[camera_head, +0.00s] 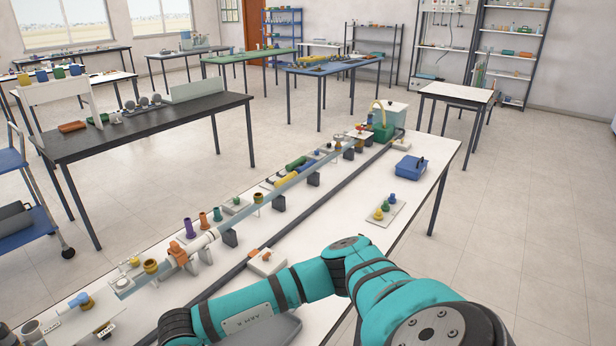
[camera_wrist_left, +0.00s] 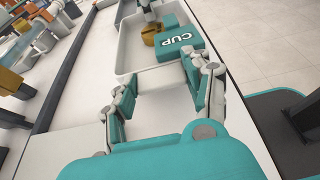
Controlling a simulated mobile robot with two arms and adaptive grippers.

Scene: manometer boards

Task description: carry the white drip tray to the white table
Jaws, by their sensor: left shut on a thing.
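In the left wrist view a white drip tray (camera_wrist_left: 127,42) with raised walls lies along the white bench. My left gripper (camera_wrist_left: 162,88) has its teal-padded fingers at the near end of the tray, shut on it. A teal block marked CUP (camera_wrist_left: 179,50) and a brass-coloured piece (camera_wrist_left: 152,36) show within the tray's outline. In the head view my teal arm crosses the lower right, and its gripper is out of frame. A small white-topped table (camera_head: 457,94) stands across the room at the back right. My right gripper is not in view.
The long bench (camera_head: 335,232) carries a glass tube line with fittings, a blue box (camera_head: 410,166) and a small plate of coloured knobs (camera_head: 384,211). A black-topped table (camera_head: 165,122) stands to the left. Open floor (camera_head: 515,190) lies right of the bench.

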